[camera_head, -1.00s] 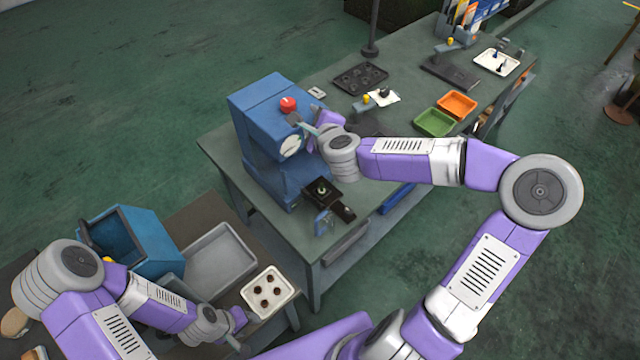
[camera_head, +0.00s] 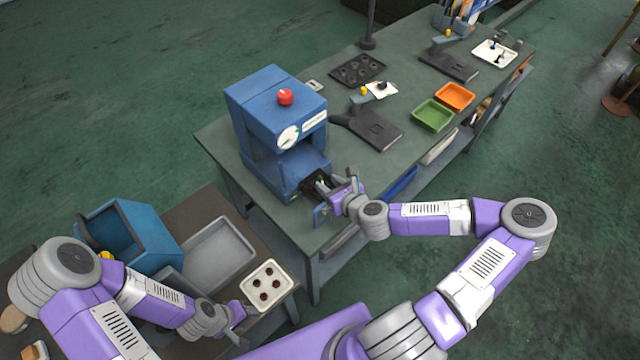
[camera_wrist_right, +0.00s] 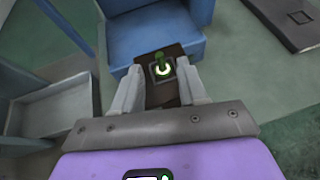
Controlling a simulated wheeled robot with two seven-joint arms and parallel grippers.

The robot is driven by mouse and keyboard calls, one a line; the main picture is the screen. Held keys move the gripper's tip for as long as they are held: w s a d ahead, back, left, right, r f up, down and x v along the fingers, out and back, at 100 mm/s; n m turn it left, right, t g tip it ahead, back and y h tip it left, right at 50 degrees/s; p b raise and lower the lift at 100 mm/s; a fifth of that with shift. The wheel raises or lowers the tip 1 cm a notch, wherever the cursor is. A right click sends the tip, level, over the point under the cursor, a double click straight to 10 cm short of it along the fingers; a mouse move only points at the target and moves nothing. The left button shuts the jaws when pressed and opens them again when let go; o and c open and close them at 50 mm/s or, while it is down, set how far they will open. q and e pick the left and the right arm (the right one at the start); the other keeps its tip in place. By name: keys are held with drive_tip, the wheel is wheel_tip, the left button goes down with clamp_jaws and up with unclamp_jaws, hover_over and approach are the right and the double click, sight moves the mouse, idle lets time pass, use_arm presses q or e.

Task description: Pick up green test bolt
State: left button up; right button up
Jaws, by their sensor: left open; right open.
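The green test bolt (camera_wrist_right: 160,62) stands upright in the dark fixture (camera_wrist_right: 174,92) at the front of the blue machine (camera_head: 272,120). In the right wrist view it sits between and just beyond the fingers of my right gripper (camera_wrist_right: 163,85), which is open and apart from it. In the head view my right gripper (camera_head: 338,186) is at the fixture and largely hides the bolt. My left gripper (camera_head: 238,322) is open and empty, low at the left near the white tray (camera_head: 246,290).
The blue machine has a red button (camera_head: 285,97) on top and a gauge. A grey tray (camera_head: 222,252) and a blue bin (camera_head: 150,232) stand at the left. Green (camera_head: 433,116) and orange (camera_head: 456,96) trays lie further back. A dark flat device (camera_head: 375,130) lies right of the machine.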

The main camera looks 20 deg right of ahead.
sight(317, 175)
drive_tip(key=shift+w+a+f, duration=0.1)
drive_tip(key=shift+w+f, duration=0.05)
drive_tip(key=shift+w, duration=0.35)
drive_tip(key=x, duration=0.6)
drive_tip(key=shift+w, duration=0.25)
clamp_jaws()
